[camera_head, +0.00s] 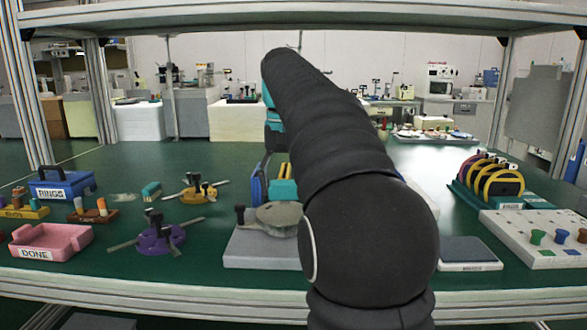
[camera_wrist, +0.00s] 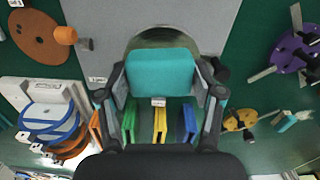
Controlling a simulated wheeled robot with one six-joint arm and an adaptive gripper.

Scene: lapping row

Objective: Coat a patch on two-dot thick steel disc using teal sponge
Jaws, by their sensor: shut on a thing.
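My gripper (camera_wrist: 160,84) is shut on the teal sponge (camera_wrist: 158,72), one finger at each side, in the wrist view. A round grey-green metal disc (camera_wrist: 168,37) lies on a grey block (camera_wrist: 105,25) just beyond the sponge, and the sponge hides its near part. In the head view the disc (camera_head: 277,217) lies flat on the block (camera_head: 258,248), beside a black knob. The sponge (camera_head: 283,190) shows just behind the disc there. My dark arm hides the gripper and the disc's right edge. I cannot make out dots on the disc, nor tell whether the sponge touches it.
Blue (camera_wrist: 189,124), yellow (camera_wrist: 160,124) and orange upright pieces stand close behind the sponge. A purple fixture (camera_head: 160,237), a pink DONE tray (camera_head: 50,241) and a blue RINGS box (camera_head: 62,184) stand left. A ring rack (camera_head: 498,182) and pegboard (camera_head: 535,238) stand right. A shelf spans above.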

